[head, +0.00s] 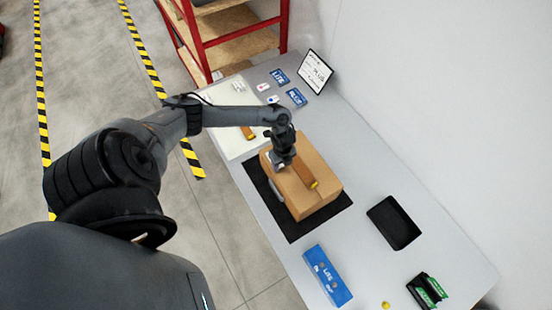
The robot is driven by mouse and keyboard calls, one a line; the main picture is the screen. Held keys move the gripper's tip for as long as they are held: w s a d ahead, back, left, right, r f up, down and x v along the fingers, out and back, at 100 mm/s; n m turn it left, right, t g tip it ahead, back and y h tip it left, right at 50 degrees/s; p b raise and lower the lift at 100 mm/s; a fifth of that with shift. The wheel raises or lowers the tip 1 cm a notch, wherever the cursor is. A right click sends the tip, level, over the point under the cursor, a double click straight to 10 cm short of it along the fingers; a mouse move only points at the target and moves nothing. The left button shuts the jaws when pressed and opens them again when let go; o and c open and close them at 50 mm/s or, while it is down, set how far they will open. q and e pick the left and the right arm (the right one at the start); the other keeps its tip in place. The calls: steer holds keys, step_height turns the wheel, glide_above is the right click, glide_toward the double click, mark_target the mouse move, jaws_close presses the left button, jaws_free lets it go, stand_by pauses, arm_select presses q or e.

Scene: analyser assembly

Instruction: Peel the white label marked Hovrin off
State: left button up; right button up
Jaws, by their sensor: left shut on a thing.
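A brown cardboard box (322,190) stands on a black mat (262,185) on the grey table. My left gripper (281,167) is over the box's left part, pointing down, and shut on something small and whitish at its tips. This looks like the white label, but it is too small to read the name Hovrin on it. A pale patch (277,189) shows low at the box's left side. My right gripper is not in view.
A blue LITE box (327,276) lies in front of the mat. A black tray (393,222), a green-and-black item (428,291) and a small yellow object (386,305) are to the right. A red rack (226,40) is beyond.

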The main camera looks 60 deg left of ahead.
arm_select(q)
steer(key=o, duration=0.3)
steer(key=shift+s+a+f, duration=0.15)
steer(key=shift+s+f, duration=0.25)
steer(key=shift+f, duration=0.35)
steer(key=c, duration=0.3)
steer(key=shift+w+r+p, duration=0.15)
steer(key=shift+r+p, duration=0.55)
steer(key=shift+p, duration=0.05)
